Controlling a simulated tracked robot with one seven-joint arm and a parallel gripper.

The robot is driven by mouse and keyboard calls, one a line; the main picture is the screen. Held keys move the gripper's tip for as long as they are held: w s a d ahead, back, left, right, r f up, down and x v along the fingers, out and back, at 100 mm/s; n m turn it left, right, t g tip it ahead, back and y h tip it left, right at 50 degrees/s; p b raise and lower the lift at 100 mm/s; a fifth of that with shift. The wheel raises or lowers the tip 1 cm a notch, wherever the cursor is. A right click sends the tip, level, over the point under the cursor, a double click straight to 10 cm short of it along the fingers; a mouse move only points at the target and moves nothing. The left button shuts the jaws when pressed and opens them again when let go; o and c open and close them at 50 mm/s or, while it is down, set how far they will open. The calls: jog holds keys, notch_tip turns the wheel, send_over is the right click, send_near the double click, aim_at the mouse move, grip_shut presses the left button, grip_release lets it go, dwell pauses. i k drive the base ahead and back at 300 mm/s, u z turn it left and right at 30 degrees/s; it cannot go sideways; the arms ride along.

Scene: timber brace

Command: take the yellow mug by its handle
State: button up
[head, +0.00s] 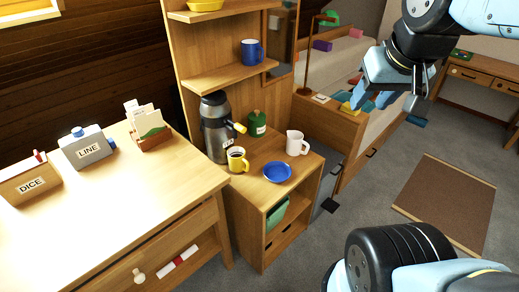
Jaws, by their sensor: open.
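The yellow mug (237,160) stands upright on the low wooden cabinet top, with dark liquid in it. It is in front of a steel flask with a yellow handle (217,127). The mug's handle is hard to make out at this size. My gripper (375,97) is at the upper right, in the air, well apart from the mug. Its blue fingers are open and nothing shows between them.
A blue bowl (277,172), a white pitcher (296,143) and a green canister (257,124) stand near the mug. A shelf with a blue mug (251,52) rises behind. The desk (110,215) is at left. Open floor lies at right.

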aim_at(238, 163)
jog(key=u, duration=0.9)
jog(key=i, duration=0.15)
jog(key=z, duration=2.6)
jog(key=k, duration=1.9)
jog(key=u, duration=1.25)
jog(key=i, duration=1)
jog(key=u, duration=0.05)
